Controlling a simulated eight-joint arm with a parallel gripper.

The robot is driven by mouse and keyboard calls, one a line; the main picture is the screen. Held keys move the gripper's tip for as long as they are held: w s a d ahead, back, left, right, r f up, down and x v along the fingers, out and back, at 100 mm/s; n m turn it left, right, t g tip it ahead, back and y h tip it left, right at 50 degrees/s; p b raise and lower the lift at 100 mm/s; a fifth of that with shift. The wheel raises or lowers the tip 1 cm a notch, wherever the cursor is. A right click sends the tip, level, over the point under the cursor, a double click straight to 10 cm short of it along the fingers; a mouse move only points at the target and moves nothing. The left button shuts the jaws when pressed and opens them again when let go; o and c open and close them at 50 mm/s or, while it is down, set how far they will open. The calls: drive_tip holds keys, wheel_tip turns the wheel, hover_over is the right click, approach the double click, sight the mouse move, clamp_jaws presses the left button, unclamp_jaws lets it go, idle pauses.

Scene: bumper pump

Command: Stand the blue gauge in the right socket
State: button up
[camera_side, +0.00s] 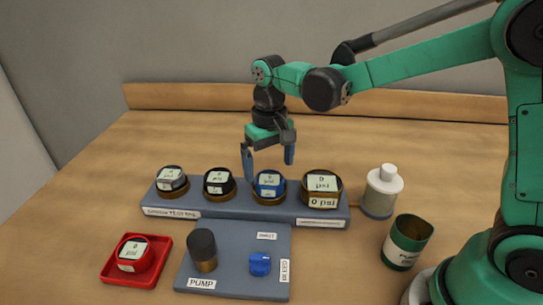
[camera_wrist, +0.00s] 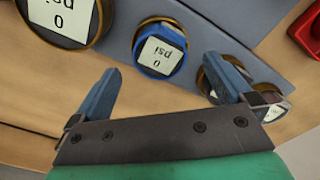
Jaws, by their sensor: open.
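The blue gauge (camera_side: 268,184) stands upright on the grey-blue rack (camera_side: 240,214), third from the left, in a brass-coloured ring. Its face reads 0 psi, and it also shows in the wrist view (camera_wrist: 160,50). My gripper (camera_side: 269,164) is open and empty, above and a little behind the blue gauge. In the wrist view, the gauge lies between and beyond the two blue fingers of my gripper (camera_wrist: 162,68). A larger brass-rimmed gauge (camera_side: 322,188) is at the rack's right end. I cannot see an empty socket on the rack.
A red gauge (camera_side: 134,253) sits in a red tray (camera_side: 112,277). In front is the pump panel (camera_side: 232,265) with a blue knob (camera_side: 260,263). A white-capped bottle (camera_side: 382,191) and green cup (camera_side: 408,242) stand right.

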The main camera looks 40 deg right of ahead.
sight(270, 178)
wheel_tip(270, 178, up, 9)
drive_tip(key=s+d+f+t, duration=0.1)
drive_tip(key=s+t, duration=0.1)
drive_tip(key=s, duration=0.1)
drive_tip(key=s+d+f+t, duration=0.1)
drive_tip(key=s+t, duration=0.1)
drive_tip(key=s, duration=0.1)
drive_tip(key=s+d+f+n+t, duration=0.1)
drive_tip(key=s+d+f+t, duration=0.1)
drive_tip(key=s, duration=0.1)
drive_tip(key=shift+t, duration=0.3)
drive_tip(key=shift+s+d+f+t, duration=0.1)
drive_tip(key=shift+s+f+t, duration=0.2)
drive_tip(key=shift+f, duration=0.1)
idle(0.7)
